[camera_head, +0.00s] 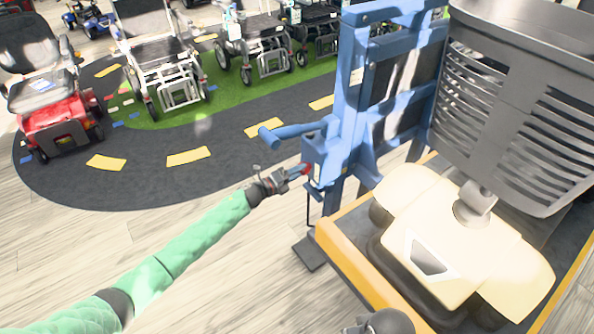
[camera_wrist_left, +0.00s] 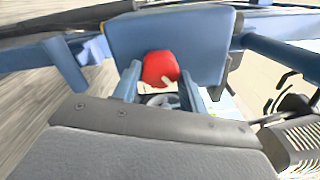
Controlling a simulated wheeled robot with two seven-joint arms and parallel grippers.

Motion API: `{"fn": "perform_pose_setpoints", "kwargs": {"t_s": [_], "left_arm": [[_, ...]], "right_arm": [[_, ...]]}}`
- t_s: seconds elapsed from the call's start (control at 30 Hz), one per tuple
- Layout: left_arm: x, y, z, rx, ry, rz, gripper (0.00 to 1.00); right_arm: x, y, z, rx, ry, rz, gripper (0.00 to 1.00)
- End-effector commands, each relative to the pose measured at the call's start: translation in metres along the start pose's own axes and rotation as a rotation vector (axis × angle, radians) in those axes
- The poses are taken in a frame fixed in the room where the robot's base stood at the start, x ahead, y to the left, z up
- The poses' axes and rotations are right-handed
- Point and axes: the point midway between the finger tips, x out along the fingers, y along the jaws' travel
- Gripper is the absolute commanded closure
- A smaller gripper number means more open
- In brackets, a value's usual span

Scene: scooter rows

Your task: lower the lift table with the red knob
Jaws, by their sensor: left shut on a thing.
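The lift table is a blue frame (camera_head: 345,110) with a platform edged in yellow (camera_head: 345,257), in the middle and right of the head view. The red knob (camera_head: 306,170) sits low on its blue box, and shows large in the left wrist view (camera_wrist_left: 160,68). My left gripper (camera_head: 298,172) is at the knob. In the left wrist view its two blue-grey fingers (camera_wrist_left: 160,88) stand on either side of the knob and are shut on it. The fingertips and the far side of the knob are partly hidden. I see no right gripper fingers.
A cream and black scooter with a slatted grey seat (camera_head: 450,235) stands on the platform. A blue handle bar (camera_head: 285,133) sticks out left above the knob. A red scooter (camera_head: 55,120) and several wheelchairs (camera_head: 165,65) stand behind. The wooden floor at left is clear.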

Motion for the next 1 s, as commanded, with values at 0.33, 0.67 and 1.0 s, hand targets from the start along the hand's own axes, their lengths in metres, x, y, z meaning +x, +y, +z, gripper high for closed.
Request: {"fn": "perform_pose_setpoints", "kwargs": {"t_s": [0.33,0.67,1.0], "left_arm": [[0.0,-0.001,0.003,-0.135,-0.003,0.0,0.8],[0.0,0.0,0.003,-0.159,-0.003,0.0,0.8],[0.0,0.0,0.003,-0.158,-0.003,0.0,0.35]], "right_arm": [[-0.013,0.011,0.002,0.008,-0.023,0.023,0.64],[-0.013,0.011,0.004,0.007,-0.033,0.024,0.64],[-0.013,0.009,0.005,0.007,-0.032,0.021,0.64]]}}
